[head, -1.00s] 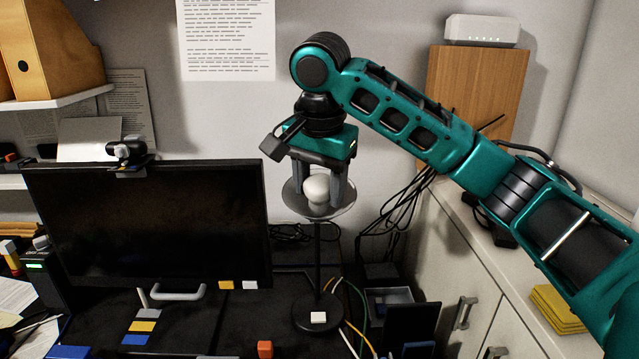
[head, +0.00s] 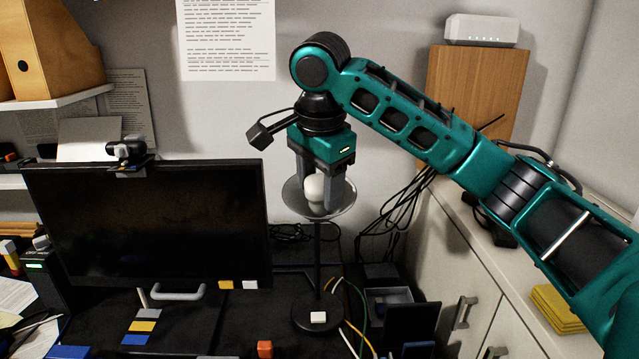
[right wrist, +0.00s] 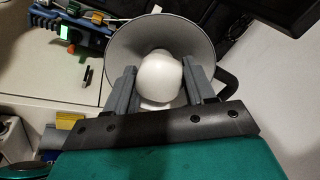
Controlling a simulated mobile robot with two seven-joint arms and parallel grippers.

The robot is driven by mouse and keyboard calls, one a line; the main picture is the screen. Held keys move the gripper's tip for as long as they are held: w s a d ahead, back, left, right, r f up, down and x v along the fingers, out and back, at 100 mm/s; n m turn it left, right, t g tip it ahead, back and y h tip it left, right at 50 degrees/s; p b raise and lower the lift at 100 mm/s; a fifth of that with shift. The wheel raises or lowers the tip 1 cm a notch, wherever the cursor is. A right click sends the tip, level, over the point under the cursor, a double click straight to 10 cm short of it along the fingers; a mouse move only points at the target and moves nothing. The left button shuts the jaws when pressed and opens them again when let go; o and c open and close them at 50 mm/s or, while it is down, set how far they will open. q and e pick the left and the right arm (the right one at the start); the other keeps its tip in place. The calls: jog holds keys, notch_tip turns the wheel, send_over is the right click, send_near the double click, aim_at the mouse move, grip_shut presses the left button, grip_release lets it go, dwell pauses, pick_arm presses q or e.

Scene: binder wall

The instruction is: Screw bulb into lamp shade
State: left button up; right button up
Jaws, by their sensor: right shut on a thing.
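The white bulb (head: 315,188) sits upright in the middle of the lamp shade (head: 341,207), a shallow grey dish that opens upward on a thin dark stand. My right gripper (head: 318,196) points down from above, with one finger on each side of the bulb, shut on it. In the right wrist view the bulb (right wrist: 160,78) lies between the two grey fingers, inside the round shade (right wrist: 125,40). The bulb's base and the socket are hidden. My left gripper is not in view.
A dark monitor (head: 150,225) stands just left of the lamp. Loose cables (head: 400,215) hang behind and to the right. The lamp's round base (head: 303,318) stands on a dark desk. A white cabinet (head: 455,265) is at the right.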

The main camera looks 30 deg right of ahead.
jog(key=m, duration=0.4)
dwell(0.3)
jog(key=m, duration=0.4)
jog(key=o, duration=1)
